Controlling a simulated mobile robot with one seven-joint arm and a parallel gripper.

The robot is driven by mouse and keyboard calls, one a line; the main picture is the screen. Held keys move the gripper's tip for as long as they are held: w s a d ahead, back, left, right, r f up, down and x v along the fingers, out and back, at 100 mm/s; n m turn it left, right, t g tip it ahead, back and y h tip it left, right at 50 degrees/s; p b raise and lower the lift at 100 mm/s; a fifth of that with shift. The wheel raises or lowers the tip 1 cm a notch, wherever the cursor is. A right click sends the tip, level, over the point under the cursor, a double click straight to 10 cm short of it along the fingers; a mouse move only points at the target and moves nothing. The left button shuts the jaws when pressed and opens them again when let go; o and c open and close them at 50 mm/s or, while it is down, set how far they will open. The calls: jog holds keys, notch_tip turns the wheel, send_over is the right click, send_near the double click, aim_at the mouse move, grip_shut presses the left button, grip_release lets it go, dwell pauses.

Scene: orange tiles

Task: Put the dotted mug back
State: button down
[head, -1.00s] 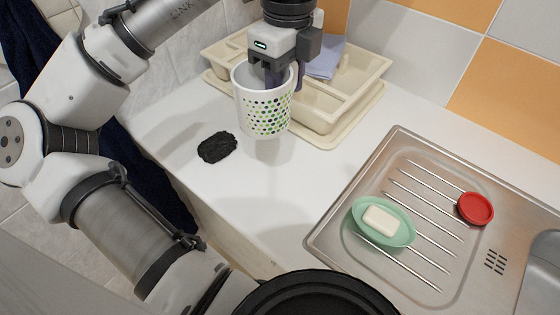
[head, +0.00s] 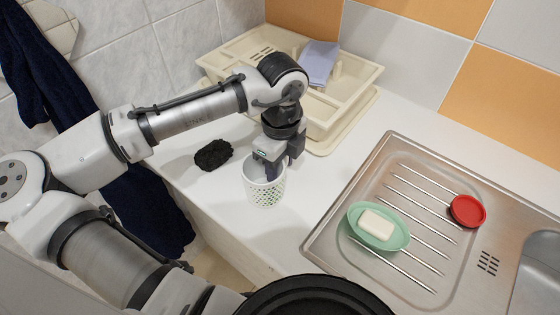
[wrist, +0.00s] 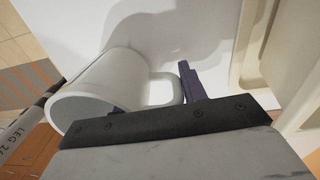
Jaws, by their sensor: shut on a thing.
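The dotted mug (head: 265,194), white with green and dark dots, is upright at the counter's near side, left of the sink. It also shows in the wrist view (wrist: 95,88), with its handle towards the right finger. My gripper (head: 272,172) points down from above and is shut on the mug at its rim and handle side. In the wrist view my gripper (wrist: 155,100) has one finger partly hidden by the mug. I cannot tell whether the mug's base touches the counter.
A black scourer (head: 213,155) lies left of the mug. A cream dish rack (head: 355,100) with a blue-grey cloth (head: 319,63) stands behind. A steel sink (head: 340,225) at right carries a green soap dish (head: 396,238) and a red round object (head: 467,211). White counter (head: 325,178) is clear between.

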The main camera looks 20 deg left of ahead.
jog(key=shift+f, duration=0.15)
jog(key=c, duration=0.8)
grip_release()
notch_tip(320, 180, up, 12)
jog(key=shift+w+r+b, duration=0.1)
jog(key=shift+r+b, duration=0.05)
jog(key=shift+b, duration=0.55)
